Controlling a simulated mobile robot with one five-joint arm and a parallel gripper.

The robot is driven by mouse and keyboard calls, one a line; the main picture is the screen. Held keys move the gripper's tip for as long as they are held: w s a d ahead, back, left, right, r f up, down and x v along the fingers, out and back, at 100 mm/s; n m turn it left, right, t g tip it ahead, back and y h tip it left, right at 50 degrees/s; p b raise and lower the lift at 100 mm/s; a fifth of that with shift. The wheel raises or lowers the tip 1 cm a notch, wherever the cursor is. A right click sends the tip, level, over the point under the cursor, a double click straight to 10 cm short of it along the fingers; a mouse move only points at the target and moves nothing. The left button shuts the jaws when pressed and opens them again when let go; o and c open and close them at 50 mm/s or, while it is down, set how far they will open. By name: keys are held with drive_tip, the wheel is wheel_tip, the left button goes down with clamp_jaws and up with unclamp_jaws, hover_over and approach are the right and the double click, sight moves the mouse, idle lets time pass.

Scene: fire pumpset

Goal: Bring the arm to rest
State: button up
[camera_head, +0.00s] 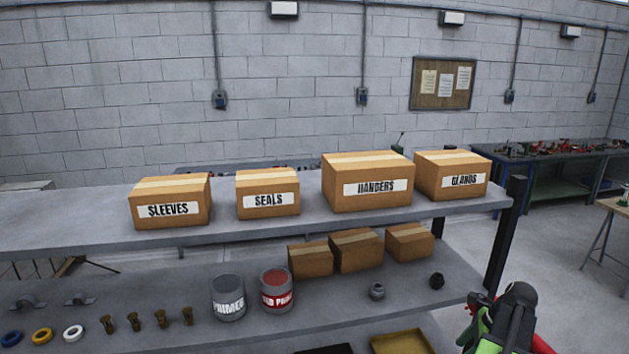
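My arm shows at the bottom right corner as a black, red and green shape, close to the right end of the shelf rack. My gripper (505,322) seems to be part of this shape. Its fingers cannot be made out, so I cannot tell whether it is open or shut, or whether it holds anything. The lower part of the arm is cut off by the frame edge.
The upper shelf (330,221) carries labelled cardboard boxes, among them the HANGERS box (367,181). The lower shelf (260,335) holds a PRIMER can (228,298), a red paint can (277,291), small boxes and fittings. A black post (505,235) stands at the right end; open floor lies beyond.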

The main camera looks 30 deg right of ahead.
drive_tip(key=w+a+f+n+g+b, duration=0.1)
drive_tip(key=w+a+f+n+b, duration=0.3)
drive_tip(key=w+a, duration=0.45)
drive_tip(key=w+a+f+n+g+y+b, duration=0.1)
drive_tip(key=w+a+f+b, duration=0.35)
drive_tip(key=w+a, duration=0.4)
drive_tip(key=w+a+f+n+g+b, duration=0.1)
drive_tip(key=w+a+f+n+b, duration=0.3)
drive_tip(key=w+a, duration=0.45)
drive_tip(key=a+f+n+h+b, duration=0.1)
drive_tip(key=a+f+n+b, duration=0.3)
drive_tip(key=a+n, duration=0.6)
drive_tip(key=a+f+n+h+b, duration=0.2)
drive_tip(key=a+f+n+b, duration=0.3)
drive_tip(key=a+n, duration=0.5)
drive_tip(key=shift+a+f+g+h, duration=0.35)
drive_tip(key=shift+a+f, duration=0.9)
drive_tip(key=shift+a, duration=2.75)
drive_tip(key=shift+s, duration=0.1)
